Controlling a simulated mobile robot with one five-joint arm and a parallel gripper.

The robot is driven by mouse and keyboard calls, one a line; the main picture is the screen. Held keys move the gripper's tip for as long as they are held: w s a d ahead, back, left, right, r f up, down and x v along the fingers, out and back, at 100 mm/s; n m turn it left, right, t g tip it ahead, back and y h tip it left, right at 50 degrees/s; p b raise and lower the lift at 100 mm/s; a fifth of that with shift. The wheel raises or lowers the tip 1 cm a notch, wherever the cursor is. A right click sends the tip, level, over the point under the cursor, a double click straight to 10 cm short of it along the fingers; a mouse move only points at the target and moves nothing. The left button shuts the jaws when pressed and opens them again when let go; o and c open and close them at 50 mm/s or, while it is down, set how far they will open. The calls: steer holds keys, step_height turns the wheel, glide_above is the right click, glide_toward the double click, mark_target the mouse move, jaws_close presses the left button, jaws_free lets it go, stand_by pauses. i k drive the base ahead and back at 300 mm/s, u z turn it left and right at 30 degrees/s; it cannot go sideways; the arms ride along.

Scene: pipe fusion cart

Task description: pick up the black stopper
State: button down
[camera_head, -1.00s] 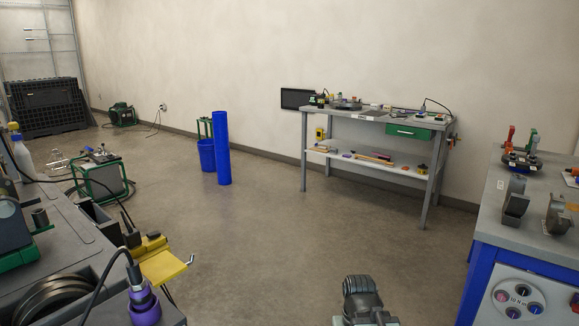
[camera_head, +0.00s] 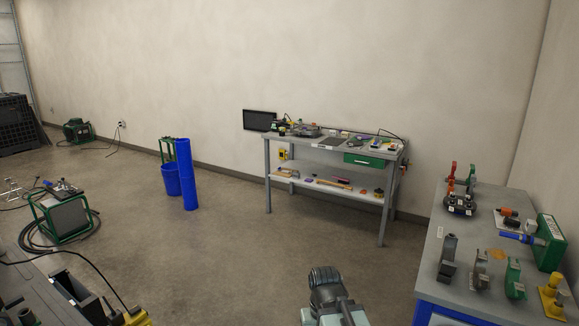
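I cannot pick out the black stopper for certain. Several small dark items lie on the far grey workbench (camera_head: 268,172), too small to name, and one small dark piece (camera_head: 282,131) sits near its left end. The dark end of my arm, where my gripper (camera_head: 325,281) is, shows at the bottom centre. No separate fingertips can be made out, and nothing held is visible. It is over open floor, well short of the far workbench and left of the right-hand table.
A blue-edged table (camera_head: 426,272) at right carries grey and green clamps, a black red-handled device (camera_head: 460,203) and a green box (camera_head: 550,243). A blue pipe (camera_head: 186,175) and blue bin (camera_head: 171,180) stand left. A dark cart fills the lower left. The middle floor is clear.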

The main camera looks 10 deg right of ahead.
mark_target(508, 222)
steer(key=z, duration=0.9)
steer(key=i, duration=1.05)
steer(key=u, duration=0.9)
steer(key=i, duration=2.55)
steer(key=z, duration=0.6)
steer(key=k, duration=0.7)
steer(key=z, duration=0.25)
